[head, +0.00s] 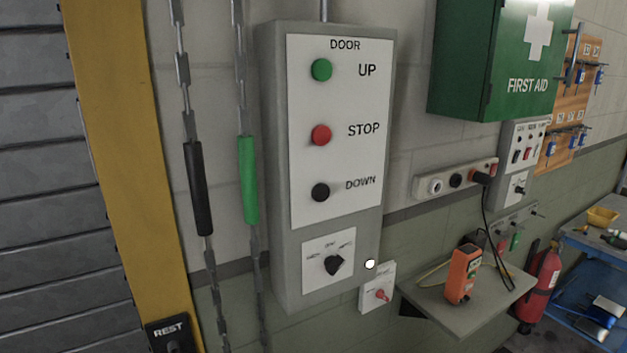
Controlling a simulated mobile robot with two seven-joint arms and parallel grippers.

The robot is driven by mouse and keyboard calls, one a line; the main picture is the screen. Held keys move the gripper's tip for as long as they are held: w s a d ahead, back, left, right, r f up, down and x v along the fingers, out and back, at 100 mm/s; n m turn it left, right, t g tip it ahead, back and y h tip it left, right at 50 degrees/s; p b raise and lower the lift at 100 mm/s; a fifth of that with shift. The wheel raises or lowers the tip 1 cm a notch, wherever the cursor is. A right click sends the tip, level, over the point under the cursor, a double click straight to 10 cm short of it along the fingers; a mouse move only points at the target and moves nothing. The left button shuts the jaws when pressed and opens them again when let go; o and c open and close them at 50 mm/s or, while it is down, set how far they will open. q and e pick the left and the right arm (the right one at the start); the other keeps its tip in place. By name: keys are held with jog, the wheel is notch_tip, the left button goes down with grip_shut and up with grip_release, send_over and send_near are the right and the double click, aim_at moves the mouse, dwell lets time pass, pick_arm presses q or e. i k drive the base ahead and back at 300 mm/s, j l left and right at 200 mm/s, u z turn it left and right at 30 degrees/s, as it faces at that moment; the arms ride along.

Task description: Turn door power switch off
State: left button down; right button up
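The grey door control box (269,160) is on the wall in the middle of the view. It has a green UP button (321,69), a red STOP button (321,134) and a black DOWN button (320,192). Below them a black rotary knob (333,265) sits on a white plate, with labels too small to read; I cannot tell its setting for sure. A lit white dot (370,264) shows at the box's lower right edge. A small white plate with a red knob (381,295) is just right of the box. Neither gripper is in view.
Two chains with a black sleeve (198,188) and a green sleeve (249,179) hang left of the box, beside a yellow door post (125,150). On the right are a shelf (430,290) with an orange device (464,273), a socket strip (428,187), and a green first aid cabinet (465,60).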

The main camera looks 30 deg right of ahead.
aim_at(333, 264)
jog(key=k+l+z, duration=0.15)
jog(key=z, duration=0.85)
jog(key=i+j+z, duration=0.15)
jog(key=k, duration=0.25)
